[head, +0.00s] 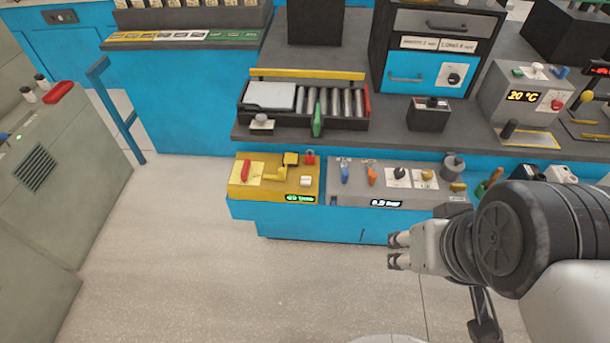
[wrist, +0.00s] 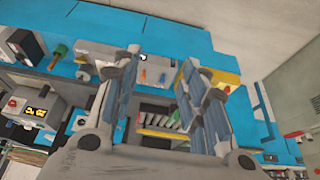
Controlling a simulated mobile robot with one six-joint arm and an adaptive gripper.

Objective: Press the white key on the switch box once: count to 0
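I cannot tell for certain which unit is the switch box. A yellow box (head: 240,190) on the low blue ledge carries a red lever, a yellow handle, a small white key-like block (head: 306,181) and a green-lit display too small to read. It also shows in the wrist view (wrist: 222,72), upside down, partly behind a finger. My gripper (head: 394,251) is in front of the ledge, right of the yellow box and apart from it. Its fingers stand apart with nothing between them, also in the wrist view (wrist: 163,90).
A grey panel (head: 340,192) with several coloured switches adjoins the yellow box. Above are a roller tray (head: 340,122), a small dark box (head: 429,118) and a grey box reading 20 °C (head: 505,108). A grey cabinet (head: 60,160) stands left. The floor (head: 200,270) is clear.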

